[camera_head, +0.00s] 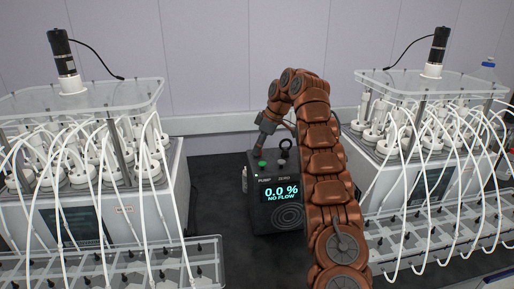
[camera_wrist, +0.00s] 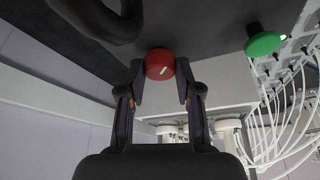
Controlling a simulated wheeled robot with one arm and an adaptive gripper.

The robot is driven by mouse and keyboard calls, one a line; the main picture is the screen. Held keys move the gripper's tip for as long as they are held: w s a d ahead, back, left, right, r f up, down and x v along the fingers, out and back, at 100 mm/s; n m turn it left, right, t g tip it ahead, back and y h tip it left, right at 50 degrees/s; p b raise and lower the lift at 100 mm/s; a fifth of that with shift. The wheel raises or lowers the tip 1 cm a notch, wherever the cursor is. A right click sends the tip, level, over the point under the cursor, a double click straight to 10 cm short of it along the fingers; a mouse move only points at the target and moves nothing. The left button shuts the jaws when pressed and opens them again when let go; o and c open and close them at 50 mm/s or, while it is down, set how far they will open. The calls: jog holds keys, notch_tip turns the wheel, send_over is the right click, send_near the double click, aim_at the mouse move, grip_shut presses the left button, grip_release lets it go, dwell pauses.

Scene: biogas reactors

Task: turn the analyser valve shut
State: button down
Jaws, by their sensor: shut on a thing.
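The analyser (camera_head: 277,213) is a dark box between the two reactor units, and its display reads "0.0 %" and "NO FLOW". My gripper (camera_wrist: 160,80) is shut on this knob, with one finger on each side. In the head view my gripper (camera_head: 258,146) reaches down to the back left of the analyser's top. The red knob cannot be made out in the head view.
A green button (camera_wrist: 263,42) stands beside the knob, and a dark curved handle (camera_wrist: 105,18) is near it. Reactor units with white tubes stand at left (camera_head: 120,228) and right (camera_head: 385,180). A small pale bottle (camera_head: 245,180) stands left of the analyser.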

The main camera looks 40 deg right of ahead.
jog(key=c, duration=0.9)
grip_release()
jog(key=shift+d, duration=0.15)
jog(key=shift+o, duration=0.6)
jog(key=shift+s+r, duration=0.2)
jog(key=shift+r, duration=0.25)
jog(key=shift+s+d, duration=0.55)
jog(key=shift+d, duration=0.05)
jog(key=s+d, duration=0.3)
jog(key=s, duration=0.1)
jog(key=s+d, duration=0.3)
jog(key=d, duration=0.1)
jog(key=shift+s, duration=0.4)
